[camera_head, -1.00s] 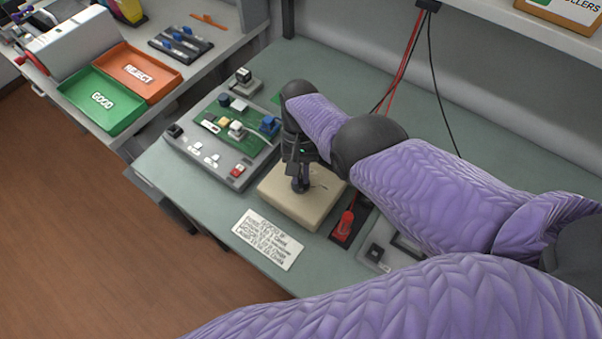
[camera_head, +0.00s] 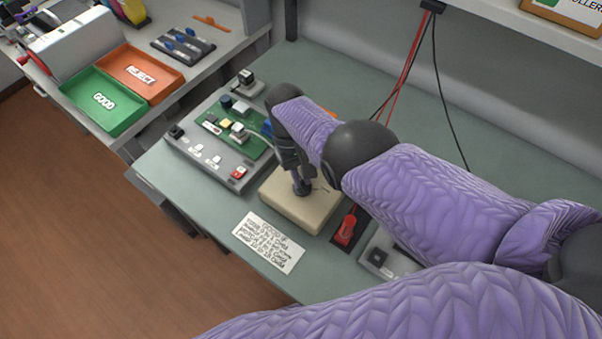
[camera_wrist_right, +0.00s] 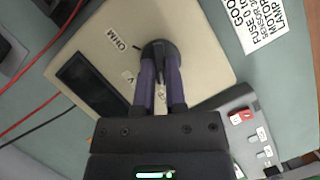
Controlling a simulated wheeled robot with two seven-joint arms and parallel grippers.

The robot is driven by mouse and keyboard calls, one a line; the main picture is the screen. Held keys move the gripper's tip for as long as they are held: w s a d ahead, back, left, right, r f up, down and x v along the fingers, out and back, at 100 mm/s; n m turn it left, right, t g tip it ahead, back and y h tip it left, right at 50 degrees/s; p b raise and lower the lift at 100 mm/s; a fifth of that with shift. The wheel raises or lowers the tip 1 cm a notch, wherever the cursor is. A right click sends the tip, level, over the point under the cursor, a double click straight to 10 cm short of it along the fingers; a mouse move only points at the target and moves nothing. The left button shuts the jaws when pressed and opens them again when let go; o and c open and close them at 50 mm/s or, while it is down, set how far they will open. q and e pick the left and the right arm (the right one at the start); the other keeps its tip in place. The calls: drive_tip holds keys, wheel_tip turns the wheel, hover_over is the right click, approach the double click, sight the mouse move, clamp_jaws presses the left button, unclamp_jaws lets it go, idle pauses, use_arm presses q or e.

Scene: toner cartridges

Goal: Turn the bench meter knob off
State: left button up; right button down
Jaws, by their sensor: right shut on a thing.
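The bench meter (camera_head: 300,212) is a beige box on the green bench, right of the grey test board. In the right wrist view its face (camera_wrist_right: 205,65) shows a dark display (camera_wrist_right: 92,85) and the printed letters OHM and V. Its dark round knob (camera_wrist_right: 158,48) sits between the fingers of my right gripper (camera_wrist_right: 159,62). The right gripper (camera_head: 302,190) comes down from above and is shut on the knob. The fingers hide part of the knob and the marks around it, so I cannot tell its exact setting. My left gripper is not in view.
A grey test board (camera_head: 215,150) with a green circuit board stands left of the meter. A printed card (camera_head: 269,241) lies in front. A red probe (camera_head: 346,230) lies at the right. Green (camera_head: 104,103) and orange trays (camera_head: 143,75) stand on the left bench.

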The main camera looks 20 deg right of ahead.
drive_tip(key=c, duration=0.7)
unclamp_jaws()
drive_tip(key=v, duration=1)
drive_tip(key=shift+f, duration=0.1)
